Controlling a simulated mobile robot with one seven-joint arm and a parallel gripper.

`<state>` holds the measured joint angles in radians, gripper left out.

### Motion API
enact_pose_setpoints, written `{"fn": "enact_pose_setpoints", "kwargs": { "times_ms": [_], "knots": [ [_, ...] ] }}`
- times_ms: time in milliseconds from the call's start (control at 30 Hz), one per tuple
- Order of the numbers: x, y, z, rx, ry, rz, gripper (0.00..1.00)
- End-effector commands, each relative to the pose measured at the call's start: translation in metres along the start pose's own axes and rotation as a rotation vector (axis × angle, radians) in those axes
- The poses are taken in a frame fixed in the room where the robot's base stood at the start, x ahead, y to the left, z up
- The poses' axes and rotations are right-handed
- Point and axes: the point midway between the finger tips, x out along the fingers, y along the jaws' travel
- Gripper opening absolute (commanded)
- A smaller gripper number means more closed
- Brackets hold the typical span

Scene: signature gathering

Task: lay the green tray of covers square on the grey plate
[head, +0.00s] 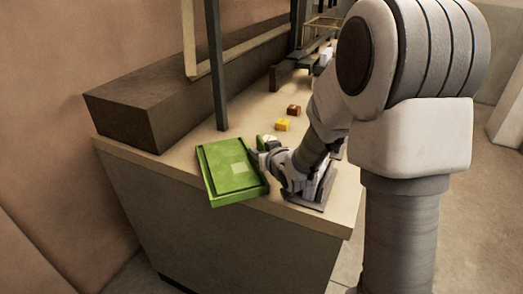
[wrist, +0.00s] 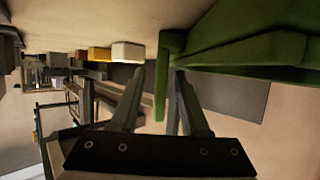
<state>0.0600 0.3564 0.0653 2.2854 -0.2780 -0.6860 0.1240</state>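The green tray (head: 228,170) is at the counter's front edge in the head view, its near end reaching past the edge. A paler green square shows on its face; I cannot make out separate covers. My gripper (head: 262,148) is at the tray's right side. In the wrist view, my fingers (wrist: 158,75) are apart with the tray's green rim (wrist: 162,95) between them, a gap showing on the left. A grey plate (head: 308,203) appears to lie right of the tray, largely hidden by my arm.
A yellow block (head: 282,125) and a dark red block (head: 293,110) stand behind on the counter (head: 175,165). A long dark box (head: 150,115) and a dark post (head: 216,75) stand at the back left. My arm covers the counter's right part.

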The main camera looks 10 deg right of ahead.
Motion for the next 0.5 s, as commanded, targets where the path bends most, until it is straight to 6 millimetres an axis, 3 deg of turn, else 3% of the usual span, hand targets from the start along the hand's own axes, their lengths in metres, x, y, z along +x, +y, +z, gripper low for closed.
{"fn": "enact_pose_setpoints", "kwargs": {
  "times_ms": [367, 500],
  "knots": [
    [-0.003, 0.0, -0.005, 0.0, 0.0, 0.0, 0.45],
    [-0.021, 0.001, -0.004, 0.0, 0.002, 0.002, 0.45]
  ]
}}
